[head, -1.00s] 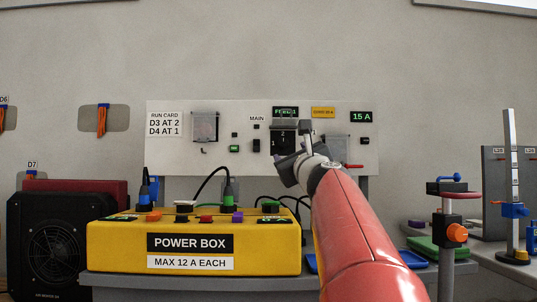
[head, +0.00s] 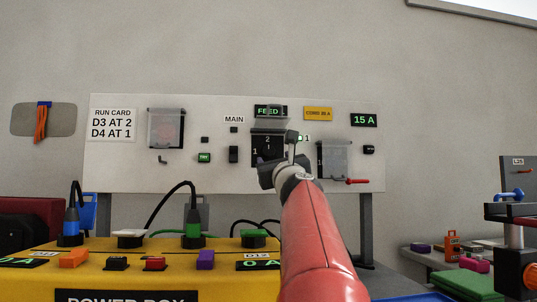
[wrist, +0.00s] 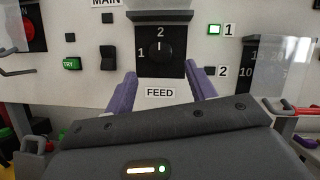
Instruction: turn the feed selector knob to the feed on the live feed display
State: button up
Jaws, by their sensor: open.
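The feed selector knob (wrist: 158,50) is on a black plate, with 1 at its left and 2 above it. Its pale mark appears to point up, toward the 2. The lamp beside 1 (wrist: 214,29) is lit green; the lamp beside 2 (wrist: 210,71) is dark. A dark display (head: 270,111) above the selector reads FEED in green; its number is not clear now. My gripper (wrist: 160,76) is open and empty, its two purple fingers below and to either side of the knob, apart from it. In the head view my gripper (head: 284,165) partly covers the selector plate.
Clear covers hang left (head: 166,128) and right (head: 334,160) of the selector, the right one with a red-handled lever (head: 357,181). A black MAIN switch (wrist: 107,57) sits left of the knob. The yellow power box (head: 40,278) with upright plugs stands below the panel.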

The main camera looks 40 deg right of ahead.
aim_at(269, 152)
jog(key=p+x, duration=0.2)
jog(key=x, duration=0.4)
jog(key=shift+w+p, duration=0.1)
jog(key=shift+p, duration=0.25)
jog(key=shift+c, duration=0.2)
jog(key=c, duration=0.9)
